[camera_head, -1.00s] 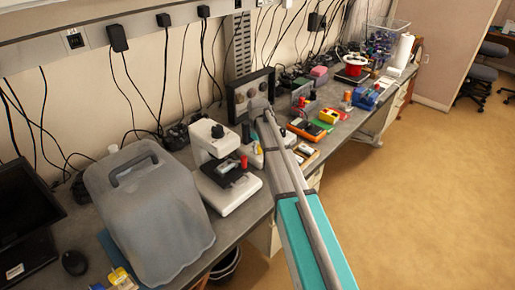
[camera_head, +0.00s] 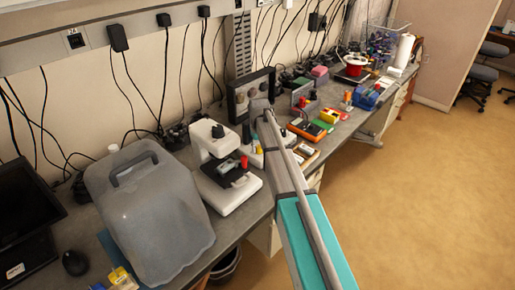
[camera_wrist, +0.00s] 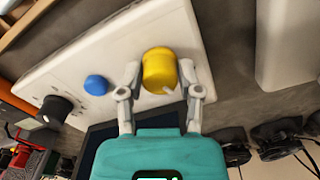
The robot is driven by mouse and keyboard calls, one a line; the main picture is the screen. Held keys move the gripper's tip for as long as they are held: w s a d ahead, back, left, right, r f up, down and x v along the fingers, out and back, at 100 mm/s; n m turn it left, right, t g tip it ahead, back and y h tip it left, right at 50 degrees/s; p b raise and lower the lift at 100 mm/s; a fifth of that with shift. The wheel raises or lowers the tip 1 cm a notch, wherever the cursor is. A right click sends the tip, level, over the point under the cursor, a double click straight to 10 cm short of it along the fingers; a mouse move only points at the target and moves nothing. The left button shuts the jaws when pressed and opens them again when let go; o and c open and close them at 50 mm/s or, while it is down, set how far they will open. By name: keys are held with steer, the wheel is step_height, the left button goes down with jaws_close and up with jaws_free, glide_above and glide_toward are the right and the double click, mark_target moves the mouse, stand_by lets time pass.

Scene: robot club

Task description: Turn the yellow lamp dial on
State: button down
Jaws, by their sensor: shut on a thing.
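The yellow dial (camera_wrist: 159,70) is a short round knob with a small pale pointer, on a white panel (camera_wrist: 115,50) in the wrist view. My gripper (camera_wrist: 160,78) has one finger on each side of the dial and is shut on it. A blue knob (camera_wrist: 96,85) sits on the same panel, left of the dial. In the head view my arm hides most of the panel and the gripper tips, and I cannot make out the dial clearly there.
A black knob (camera_wrist: 55,110) is at the left in the wrist view. In the head view, a white microscope-like device (camera_head: 222,170) and a grey covered case (camera_head: 150,215) stand left of my arm. Orange and green items (camera_head: 308,129) lie on the right.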

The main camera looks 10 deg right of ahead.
steer(key=m, duration=0.6)
steer(key=shift+s, duration=0.2)
steer(key=m, duration=0.7)
steer(key=shift+m, duration=0.3)
steer(key=shift+c, duration=1.3)
jaws_free()
steer(key=shift+w, duration=0.1)
